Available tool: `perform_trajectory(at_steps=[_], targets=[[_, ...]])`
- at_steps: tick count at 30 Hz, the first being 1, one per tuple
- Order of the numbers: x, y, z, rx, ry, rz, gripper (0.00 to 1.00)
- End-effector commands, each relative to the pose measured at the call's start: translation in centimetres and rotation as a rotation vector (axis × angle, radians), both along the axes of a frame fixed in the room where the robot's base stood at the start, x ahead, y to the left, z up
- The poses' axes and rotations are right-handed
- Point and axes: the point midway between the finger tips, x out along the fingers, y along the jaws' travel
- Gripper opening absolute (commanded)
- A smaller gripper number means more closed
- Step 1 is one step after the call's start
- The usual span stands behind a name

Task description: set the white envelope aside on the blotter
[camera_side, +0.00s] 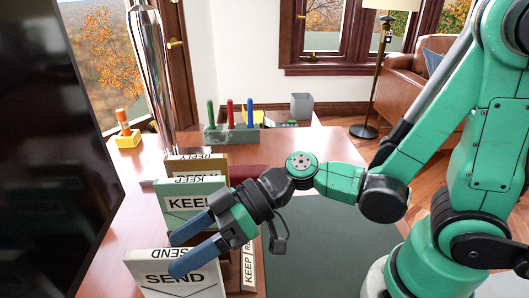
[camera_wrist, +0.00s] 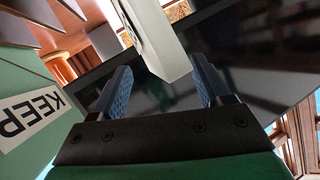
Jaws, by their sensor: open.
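The white envelope (camera_side: 210,284), marked SEND, stands upright at the lower left of the side view. My gripper (camera_side: 173,256) is open over its top edge, with one blue finger in front of it and the other behind. In the wrist view, its white end (camera_wrist: 165,48) shows between the spread fingers of my gripper (camera_wrist: 162,84), apart from both pads as far as I can see. The dark green blotter (camera_side: 325,245) lies flat on the desk to the right, bare where I see it.
A green KEEP envelope (camera_side: 178,188) and a tan one (camera_side: 190,164) stand just behind; the green one also shows in the wrist view (camera_wrist: 30,85). A dark screen (camera_side: 50,150) is close at left. A pen holder (camera_side: 232,134) stands farther back.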

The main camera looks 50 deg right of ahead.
Motion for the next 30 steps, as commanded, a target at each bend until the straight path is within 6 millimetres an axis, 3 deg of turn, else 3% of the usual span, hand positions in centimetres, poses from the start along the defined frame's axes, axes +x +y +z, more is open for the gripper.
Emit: perform_trajectory(at_steps=[11,13,19,30], targets=[[0.19,0.55,-0.24,-0.001,-0.001,-0.001,0.7],[0.19,0.56,-0.23,-0.001,-0.001,-0.001,0.59],[0.19,0.54,-0.23,-0.001,-0.001,-0.001,0.02],[0.16,0.55,-0.25,-0.001,0.0,0.001,0.0]])
